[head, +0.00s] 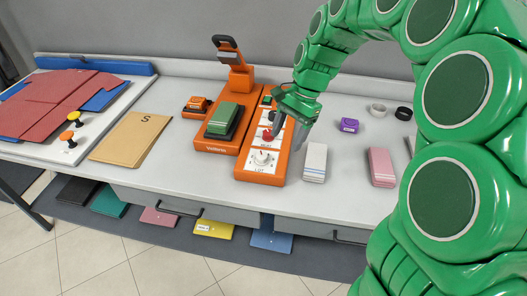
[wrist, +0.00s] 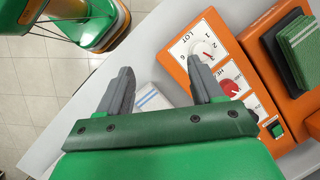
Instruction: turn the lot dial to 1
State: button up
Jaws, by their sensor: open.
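The white lot dial (head: 262,158) sits at the near end of the long orange control panel (head: 258,180), on a white plate marked LOT. It also shows in the wrist view (wrist: 203,49), with small numbers around it; I cannot tell for sure which one its pointer faces. My gripper (head: 288,138) hangs over the right side of the panel near the red knob. The right finger is close to the dial in that picture; contact is not visible.
A red knob (wrist: 231,87) and a green button (wrist: 277,130) share the panel. The orange stamping press (head: 220,145) with green tags stands left of it. White-blue tags (head: 315,162) and pink tags (head: 381,167) lie to the right. The front counter edge is near.

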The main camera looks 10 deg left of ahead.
aim_at(262, 155)
jog(key=w+a+f+m, duration=0.3)
jog(key=w+a+f, duration=0.2)
jog(key=w, duration=0.2)
jog(key=shift+s+a+x, duration=0.1)
jog(key=shift+x, duration=2)
jog(key=shift+s+a+x, duration=0.1)
jog(key=shift+x, duration=1.95)
jog(key=shift+r, duration=0.1)
jog(key=c, duration=1)
